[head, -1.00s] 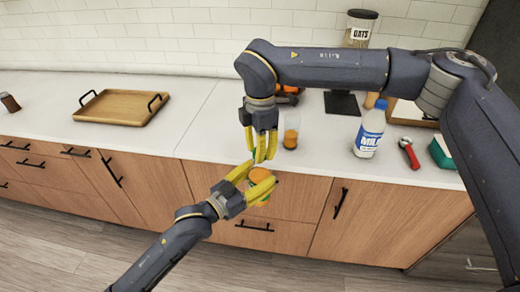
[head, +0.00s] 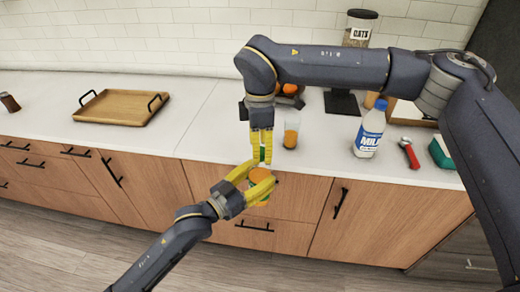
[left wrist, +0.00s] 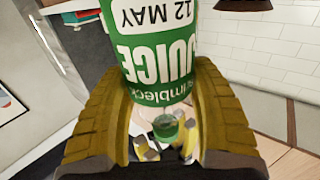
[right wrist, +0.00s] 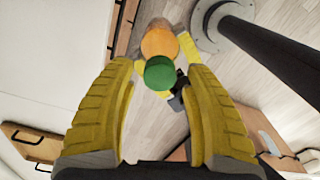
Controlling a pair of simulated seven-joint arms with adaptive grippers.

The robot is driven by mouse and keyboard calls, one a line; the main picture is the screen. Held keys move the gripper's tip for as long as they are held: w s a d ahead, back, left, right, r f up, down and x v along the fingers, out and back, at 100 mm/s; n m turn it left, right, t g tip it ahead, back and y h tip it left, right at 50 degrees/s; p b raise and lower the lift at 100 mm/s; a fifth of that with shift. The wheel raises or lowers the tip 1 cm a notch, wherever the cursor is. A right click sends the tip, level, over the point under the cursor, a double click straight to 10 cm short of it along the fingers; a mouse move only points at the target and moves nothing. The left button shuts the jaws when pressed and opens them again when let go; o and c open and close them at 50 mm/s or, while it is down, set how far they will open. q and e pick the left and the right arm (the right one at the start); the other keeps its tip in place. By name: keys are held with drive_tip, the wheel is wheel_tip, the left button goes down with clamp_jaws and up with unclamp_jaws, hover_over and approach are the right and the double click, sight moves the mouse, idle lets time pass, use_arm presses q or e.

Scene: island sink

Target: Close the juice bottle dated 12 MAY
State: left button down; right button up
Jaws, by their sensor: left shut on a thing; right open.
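The juice bottle (left wrist: 160,50) has a green label reading "12 MAY" and shows upside down in the left wrist view. My left gripper (head: 261,175) is shut on it and holds it in front of the counter edge. Its green cap (right wrist: 160,74) is at the neck, in front of the orange bottle body (right wrist: 160,42) in the right wrist view. The frames do not show how tightly it sits. My right gripper (head: 261,150) is above the bottle, pointing down. Its fingers are open, one on each side of the cap; contact cannot be told.
A glass of orange juice (head: 291,134) stands close behind my right gripper on the counter. A milk bottle (head: 368,135), a red-handled tool (head: 409,153) and an oats jar (head: 360,28) are to the right. A wooden tray (head: 122,108) lies left. The counter between is clear.

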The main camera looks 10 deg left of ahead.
wheel_tip(320, 180, up, 11)
drive_tip(key=shift+r, duration=0.15)
idle(0.4)
idle(0.4)
